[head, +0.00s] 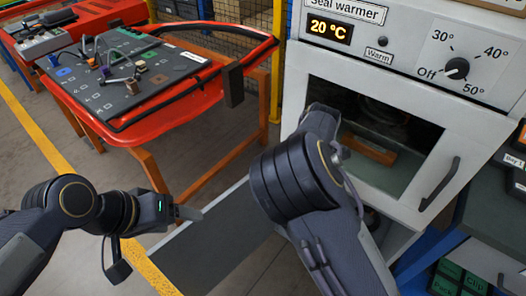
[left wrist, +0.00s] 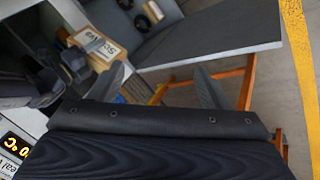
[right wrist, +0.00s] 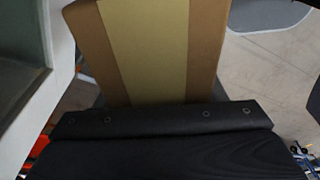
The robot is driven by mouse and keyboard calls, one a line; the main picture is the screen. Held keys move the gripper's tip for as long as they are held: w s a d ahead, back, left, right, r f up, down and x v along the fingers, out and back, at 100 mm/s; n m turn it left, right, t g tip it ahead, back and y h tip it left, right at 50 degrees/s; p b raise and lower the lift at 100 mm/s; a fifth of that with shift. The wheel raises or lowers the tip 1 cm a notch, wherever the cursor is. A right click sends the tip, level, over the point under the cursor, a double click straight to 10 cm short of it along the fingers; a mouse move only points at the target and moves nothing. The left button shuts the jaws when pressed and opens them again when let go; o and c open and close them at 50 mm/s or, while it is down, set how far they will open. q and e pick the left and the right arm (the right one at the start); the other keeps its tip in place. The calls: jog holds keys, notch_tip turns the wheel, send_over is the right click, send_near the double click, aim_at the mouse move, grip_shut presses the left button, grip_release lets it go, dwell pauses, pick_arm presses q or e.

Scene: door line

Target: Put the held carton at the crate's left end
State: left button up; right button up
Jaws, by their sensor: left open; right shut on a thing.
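The held carton is brown cardboard with a paler tape band and fills the upper middle of the right wrist view (right wrist: 160,50). In the left wrist view, a tan carton with a printed label (left wrist: 98,45) shows beside my right gripper (left wrist: 76,64). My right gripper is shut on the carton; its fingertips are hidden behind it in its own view. In the head view my right arm hides that gripper and the carton. My left gripper (head: 188,212) is open and empty; its two spread fingers show in the left wrist view (left wrist: 162,85). I cannot make out the crate.
A white seal warmer (head: 400,75) with a window and handle stands at right. A grey panel (head: 215,240) stands out low between my arms. A red-rimmed bench (head: 150,130) holding a dark board is at left. Open floor (head: 40,140) lies left, with a yellow line.

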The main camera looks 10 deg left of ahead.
pick_arm(q)
jog(key=o, duration=0.3)
jog(key=w+n, duration=0.1)
jog(key=w, duration=0.1)
jog(key=w+d+r+n+g+h, duration=0.1)
jog(key=w, duration=0.2)
jog(key=w+n+g, duration=0.1)
jog(key=w, duration=0.1)
jog(key=shift+w+d+r+h, duration=0.25)
jog(key=shift+d+r+h, duration=0.05)
jog(key=shift+r+h, duration=0.1)
pick_arm(e)
jog(key=shift+w, duration=0.1)
pick_arm(q)
jog(key=shift+o, duration=0.2)
jog(key=w+d+f+n+g+h, duration=0.1)
jog(key=w+d+f+n+h, duration=0.15)
jog(key=w, duration=0.45)
jog(key=w+d+f+n+g+h, duration=0.2)
jog(key=w+f+n, duration=0.2)
jog(key=w, duration=0.2)
jog(key=w+d+f+n+g+h, duration=0.1)
jog(key=w+d+f+n+h, duration=0.2)
jog(key=w, duration=0.4)
jog(key=shift+n+y, duration=0.25)
jog(key=shift+n, duration=0.2)
jog(key=x, duration=1.2)
jog(key=shift+w+d, duration=0.1)
